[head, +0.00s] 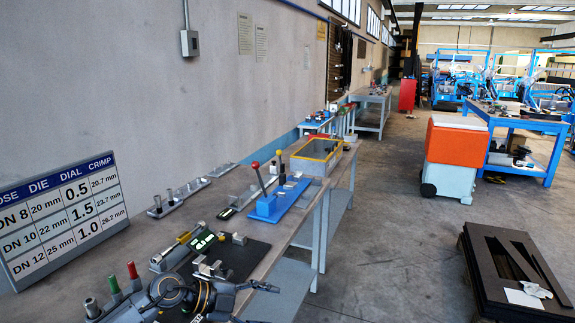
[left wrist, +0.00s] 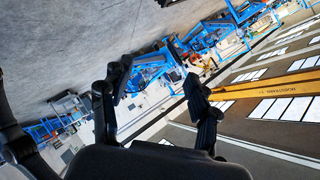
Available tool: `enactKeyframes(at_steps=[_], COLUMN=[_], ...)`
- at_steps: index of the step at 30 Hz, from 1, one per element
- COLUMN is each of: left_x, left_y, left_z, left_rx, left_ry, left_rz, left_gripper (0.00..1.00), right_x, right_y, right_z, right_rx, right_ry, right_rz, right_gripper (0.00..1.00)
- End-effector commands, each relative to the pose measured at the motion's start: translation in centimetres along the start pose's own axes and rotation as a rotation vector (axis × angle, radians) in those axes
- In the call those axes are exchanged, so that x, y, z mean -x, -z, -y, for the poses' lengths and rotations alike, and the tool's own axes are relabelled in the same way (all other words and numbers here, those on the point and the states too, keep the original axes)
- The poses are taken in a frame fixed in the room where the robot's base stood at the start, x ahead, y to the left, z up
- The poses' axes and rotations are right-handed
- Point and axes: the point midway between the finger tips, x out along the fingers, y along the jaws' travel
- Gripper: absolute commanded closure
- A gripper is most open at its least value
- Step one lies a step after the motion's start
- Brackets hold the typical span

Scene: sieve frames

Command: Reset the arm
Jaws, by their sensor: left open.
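My left gripper (head: 243,298) shows at the bottom of the head view, over the near end of the workbench (head: 285,236) beside a dark mat. In the left wrist view its two dark fingers (left wrist: 157,82) are spread wide with nothing between them. Behind them that view shows the workshop floor, blue stations and ceiling, tilted. My right gripper is in neither view.
A sign board (head: 62,217) stands at the bench's left. Red and green handled tools (head: 125,279), gauges (head: 203,240), a blue lever press (head: 280,199) and a yellow-rimmed tray (head: 317,151) line the bench. An orange-topped cart (head: 454,145) stands right.

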Motion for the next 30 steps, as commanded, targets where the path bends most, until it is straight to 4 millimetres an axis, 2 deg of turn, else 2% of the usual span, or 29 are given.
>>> enactKeyframes(at_steps=[1,3,5,8,11,14,17,19,21,24,27,30], left_x=[-1.4,-1.8,-1.1,1.3,4.5,7.5,9.8,11.1,11.9,12.8,13.3,13.8], left_y=[3.0,5.9,7.4,7.6,5.6,2.3,-0.6,-1.9,-2.1,-1.4,0.0,1.5], left_z=[0.7,2.6,4.0,5.4,4.7,1.3,-4.7,-9.8,-14.8,-20.7,-25.1,-28.5], left_rx=[0.015,0.053,0.109,0.252,0.440,0.662,0.899,1.060,1.197,1.340,1.438,1.512], left_ry=[0.134,0.340,0.513,0.778,0.988,1.119,1.153,1.118,1.047,0.925,0.808,0.699], left_rz=[-0.082,-0.150,-0.174,-0.142,-0.030,0.150,0.370,0.527,0.665,0.810,0.905,0.973], left_gripper=[0.39,0.39,0.39,0.39,0.39,0.39,0.39,0.39,0.39,0.39,0.39,0.39], right_x=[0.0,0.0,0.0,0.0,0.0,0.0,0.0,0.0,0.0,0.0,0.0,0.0], right_y=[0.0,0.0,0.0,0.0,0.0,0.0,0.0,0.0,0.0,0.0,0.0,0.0], right_z=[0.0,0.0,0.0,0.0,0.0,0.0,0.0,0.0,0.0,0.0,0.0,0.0], right_rx=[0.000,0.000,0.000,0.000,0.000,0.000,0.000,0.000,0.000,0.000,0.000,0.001], right_ry=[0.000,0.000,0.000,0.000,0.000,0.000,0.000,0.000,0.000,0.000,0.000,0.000], right_rz=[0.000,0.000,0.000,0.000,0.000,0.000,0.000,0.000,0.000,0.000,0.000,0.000], right_gripper=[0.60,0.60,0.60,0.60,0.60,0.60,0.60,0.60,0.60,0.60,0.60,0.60])
